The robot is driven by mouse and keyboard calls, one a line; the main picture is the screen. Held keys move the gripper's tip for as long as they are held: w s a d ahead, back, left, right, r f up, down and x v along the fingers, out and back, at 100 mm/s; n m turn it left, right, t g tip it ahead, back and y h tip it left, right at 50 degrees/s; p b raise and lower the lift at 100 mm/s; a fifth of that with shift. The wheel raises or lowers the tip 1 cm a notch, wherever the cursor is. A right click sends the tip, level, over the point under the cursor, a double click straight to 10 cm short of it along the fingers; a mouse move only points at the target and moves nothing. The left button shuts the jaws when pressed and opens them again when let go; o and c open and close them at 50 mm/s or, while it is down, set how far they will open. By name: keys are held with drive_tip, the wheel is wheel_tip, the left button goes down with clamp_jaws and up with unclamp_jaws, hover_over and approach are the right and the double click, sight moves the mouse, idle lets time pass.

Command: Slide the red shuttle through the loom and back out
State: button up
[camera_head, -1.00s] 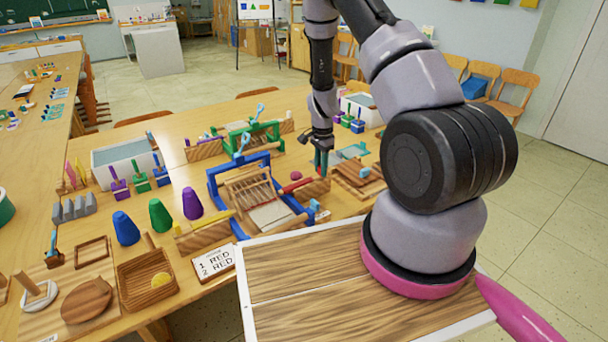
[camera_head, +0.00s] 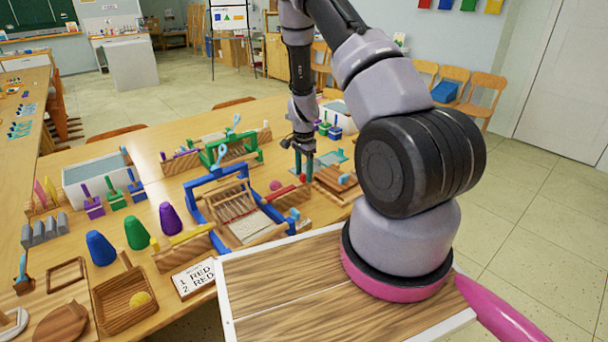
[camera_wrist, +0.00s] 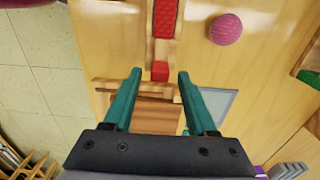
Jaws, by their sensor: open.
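The red shuttle (camera_head: 273,198) lies to the right of the blue loom (camera_head: 201,206), partly hidden by a wooden piece. In the wrist view, the shuttle (camera_wrist: 166,18) shows as a red length at the top and a red end between my fingertips, with wood between. My gripper (camera_head: 304,174) points down just beyond the shuttle's far end. In the wrist view, its teal fingers (camera_wrist: 159,75) are open, one on each side of the red end, with visible gaps.
A pink ball (camera_head: 275,185) lies close to the shuttle. A green loom (camera_head: 231,149) stands behind the blue one. Wooden trays (camera_head: 335,184) lie right of my gripper. Cones, a basket (camera_head: 118,297) and a sign card (camera_head: 193,278) crowd the left and front.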

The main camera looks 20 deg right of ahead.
wheel_tip(320, 180, up, 10)
idle(0.3)
idle(0.3)
drive_tip(key=s+a+r+n+t+y, duration=0.1)
drive_tip(key=s+a+r+n, duration=0.15)
drive_tip(key=r, duration=0.55)
drive_tip(key=s+a+r+n+t, duration=0.1)
drive_tip(key=s+r, duration=0.2)
drive_tip(key=r, duration=0.6)
drive_tip(key=s+a+r+n+t+y, duration=0.1)
drive_tip(key=s+a+r, duration=0.15)
drive_tip(key=r, duration=0.55)
drive_tip(key=s+a+r+n+t, duration=0.1)
drive_tip(key=s+r+n+t, duration=0.1)
drive_tip(key=s+r, duration=0.4)
drive_tip(key=s+a+r+n+t, duration=0.1)
drive_tip(key=s+r+n, duration=0.3)
drive_tip(key=s, duration=0.9)
wheel_tip(320, 180, up, 2)
drive_tip(key=shift+r+t, duration=0.1)
drive_tip(key=shift+t, duration=0.5)
drive_tip(key=shift+w, duration=0.1)
